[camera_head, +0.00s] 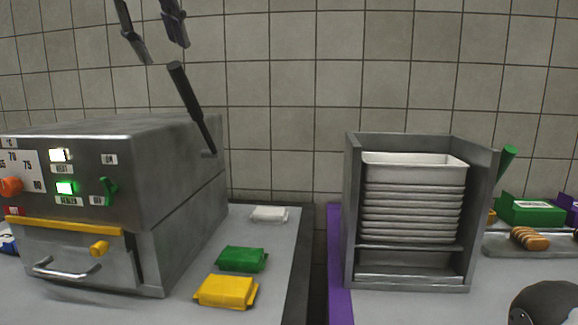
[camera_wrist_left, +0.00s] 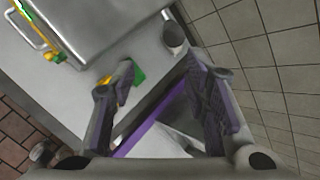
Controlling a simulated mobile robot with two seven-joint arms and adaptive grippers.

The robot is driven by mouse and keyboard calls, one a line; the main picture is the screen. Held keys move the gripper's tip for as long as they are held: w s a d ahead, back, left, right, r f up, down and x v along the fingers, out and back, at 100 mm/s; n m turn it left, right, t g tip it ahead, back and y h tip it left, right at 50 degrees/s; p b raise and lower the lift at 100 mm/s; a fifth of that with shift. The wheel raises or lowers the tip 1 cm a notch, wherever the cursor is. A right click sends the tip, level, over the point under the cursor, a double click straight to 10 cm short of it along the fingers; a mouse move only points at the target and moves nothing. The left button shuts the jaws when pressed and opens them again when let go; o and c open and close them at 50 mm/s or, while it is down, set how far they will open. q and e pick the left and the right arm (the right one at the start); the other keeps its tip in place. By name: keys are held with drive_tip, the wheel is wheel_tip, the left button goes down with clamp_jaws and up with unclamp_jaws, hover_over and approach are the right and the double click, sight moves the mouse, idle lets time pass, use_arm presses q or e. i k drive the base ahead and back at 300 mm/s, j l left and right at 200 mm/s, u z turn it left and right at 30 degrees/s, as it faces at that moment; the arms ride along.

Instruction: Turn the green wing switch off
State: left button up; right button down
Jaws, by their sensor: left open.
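The green wing switch (camera_head: 109,191) is on the front panel of the steel machine (camera_head: 165,185), at the right of the panel in the head view. A small label sits above it and another at its lower left; I cannot read its setting for sure. A green lamp (camera_head: 66,187) to its left is lit. My left gripper (camera_head: 165,53) is open and empty, high above the machine and well apart from the switch. Its spread fingers also show in the left wrist view (camera_wrist_left: 160,75). My right gripper is not in view.
A black lever (camera_head: 190,104) rises from the machine's right side, below my left gripper. Green (camera_head: 242,259), yellow (camera_head: 226,291) and white (camera_head: 269,214) packets lie on the counter. A rack of trays (camera_head: 412,205) stands right. An orange knob (camera_head: 11,186) is at the panel's left.

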sight(110, 189)
drive_tip(key=k+l, duration=0.1)
drive_tip(key=k, duration=0.55)
drive_tip(key=k+l, duration=0.1)
drive_tip(key=k, duration=0.6)
